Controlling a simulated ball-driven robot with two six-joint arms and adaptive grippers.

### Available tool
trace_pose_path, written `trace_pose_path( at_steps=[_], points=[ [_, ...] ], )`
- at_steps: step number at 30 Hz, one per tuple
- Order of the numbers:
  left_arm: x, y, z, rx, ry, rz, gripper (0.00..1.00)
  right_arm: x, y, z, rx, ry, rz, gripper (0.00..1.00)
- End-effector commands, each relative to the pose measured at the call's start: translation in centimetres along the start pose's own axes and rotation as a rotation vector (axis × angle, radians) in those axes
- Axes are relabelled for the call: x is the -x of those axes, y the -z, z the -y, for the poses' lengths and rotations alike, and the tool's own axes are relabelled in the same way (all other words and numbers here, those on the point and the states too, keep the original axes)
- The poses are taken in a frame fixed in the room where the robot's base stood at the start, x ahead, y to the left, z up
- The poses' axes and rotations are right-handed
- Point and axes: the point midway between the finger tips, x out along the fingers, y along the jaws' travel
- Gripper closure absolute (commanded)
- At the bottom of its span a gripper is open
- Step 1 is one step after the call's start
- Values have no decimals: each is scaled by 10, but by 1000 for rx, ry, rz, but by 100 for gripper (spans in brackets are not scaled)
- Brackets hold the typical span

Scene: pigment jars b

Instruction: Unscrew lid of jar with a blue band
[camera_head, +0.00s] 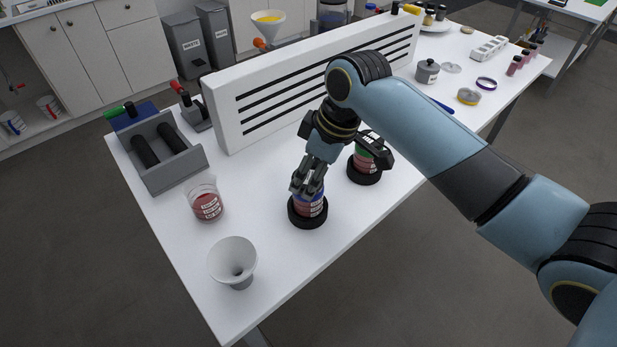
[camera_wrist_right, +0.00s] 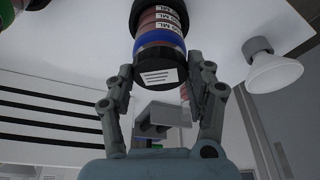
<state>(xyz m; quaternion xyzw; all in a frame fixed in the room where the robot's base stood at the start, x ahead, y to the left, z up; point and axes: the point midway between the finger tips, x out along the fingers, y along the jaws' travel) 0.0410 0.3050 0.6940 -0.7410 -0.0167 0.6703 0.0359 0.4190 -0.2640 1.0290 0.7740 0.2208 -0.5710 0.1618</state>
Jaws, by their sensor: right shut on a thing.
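The blue-banded jar (camera_head: 311,208) stands upright in a black ring holder (camera_head: 306,225) near the front edge of the white table. Its contents are reddish, with a white label. In the right wrist view the blue band (camera_wrist_right: 158,45) sits just below a black lid (camera_wrist_right: 159,73) with a small printed label. My right gripper (camera_head: 307,187) reaches down from above, its fingers shut on the lid's sides; it also shows in the right wrist view (camera_wrist_right: 162,98). In the head view the lid is mostly hidden by the fingers. My left gripper is not in view.
A green-banded jar (camera_head: 362,163) in another black ring stands close behind, right of my gripper. A red-filled beaker (camera_head: 206,204) and a white funnel (camera_head: 232,260) stand to the left. A grey tray (camera_head: 183,182) with black cylinders and a slotted white panel (camera_head: 222,113) are behind.

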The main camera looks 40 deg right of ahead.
Motion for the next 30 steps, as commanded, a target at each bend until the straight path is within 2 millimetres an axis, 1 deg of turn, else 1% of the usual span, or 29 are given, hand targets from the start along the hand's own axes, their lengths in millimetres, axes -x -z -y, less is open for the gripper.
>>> trace_pose_path(
  at_steps=[18,30],
  points=[
    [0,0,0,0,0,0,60,32,10,0,-1,-3,0,96],
    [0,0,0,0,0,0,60,34,10,0,1,-1,1,96]
  ],
)
